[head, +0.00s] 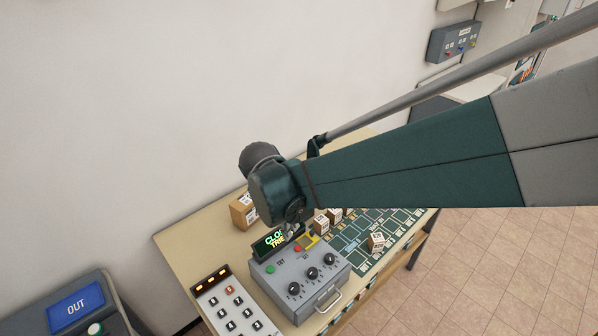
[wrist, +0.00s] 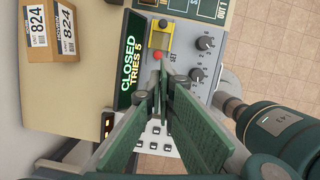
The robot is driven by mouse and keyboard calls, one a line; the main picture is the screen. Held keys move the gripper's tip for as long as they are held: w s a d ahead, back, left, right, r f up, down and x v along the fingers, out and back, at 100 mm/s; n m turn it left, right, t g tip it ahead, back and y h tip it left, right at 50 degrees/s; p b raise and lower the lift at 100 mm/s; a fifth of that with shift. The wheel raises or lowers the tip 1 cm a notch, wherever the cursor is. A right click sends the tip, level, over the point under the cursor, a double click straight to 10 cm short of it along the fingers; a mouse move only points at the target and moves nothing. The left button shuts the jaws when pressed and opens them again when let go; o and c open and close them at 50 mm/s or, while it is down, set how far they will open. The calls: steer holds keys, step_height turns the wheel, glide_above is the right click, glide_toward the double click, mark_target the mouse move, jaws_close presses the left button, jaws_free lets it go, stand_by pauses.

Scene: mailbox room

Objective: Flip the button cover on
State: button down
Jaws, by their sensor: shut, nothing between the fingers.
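The grey control box (head: 305,280) stands on the table, with knobs, a green button (head: 270,268) and a red button (head: 297,249). The red button also shows in the wrist view (wrist: 158,56). A yellow housing (wrist: 160,40) with a dark part on its far end sits beyond the red button; it looks like the button cover, and whether it is up or down I cannot tell. It is partly visible in the head view (head: 312,241). My gripper (wrist: 165,78) is shut and empty, above the box, its tips near the red button in the picture. In the head view my arm hides most of it.
A lit display (head: 272,240) reads CLOSED, TRIES 5 in the wrist view. A keypad (head: 232,306) lies left of the box. Small cardboard boxes (head: 243,210) stand behind and beside it. A handle (head: 328,301) sticks out in front.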

glide_toward(309, 238)
steer(key=s+a+f, duration=0.1)
steer(key=f, duration=0.1)
steer(key=s+a+f, duration=0.1)
steer(key=s, duration=0.1)
steer(key=shift+s+a+f, duration=0.25)
steer(key=shift+a+f, duration=0.15)
steer(key=shift+w+d+f, duration=0.4)
steer(key=shift+w+d, duration=0.2)
steer(key=shift+w, duration=0.2)
steer(key=shift+w+d+f, duration=0.35)
steer(key=shift+w+d, duration=0.25)
steer(key=shift+w, duration=0.2)
steer(key=shift+w+d+f+b, duration=0.1)
steer(key=shift+w+d+b, duration=0.55)
steer(key=shift+w+d, duration=0.25)
steer(key=shift+s+a, duration=0.1)
steer(key=shift+a, duration=0.05)
steer(key=s+a, duration=0.1)
steer(key=s+a+r, duration=0.1)
steer(key=s, duration=0.1)
steer(key=shift+a+r, duration=0.1)
steer(key=shift+r, duration=0.15)
steer(key=v, duration=0.9)
steer(key=shift+r+p, duration=0.3)
steer(key=shift+p, duration=0.05)
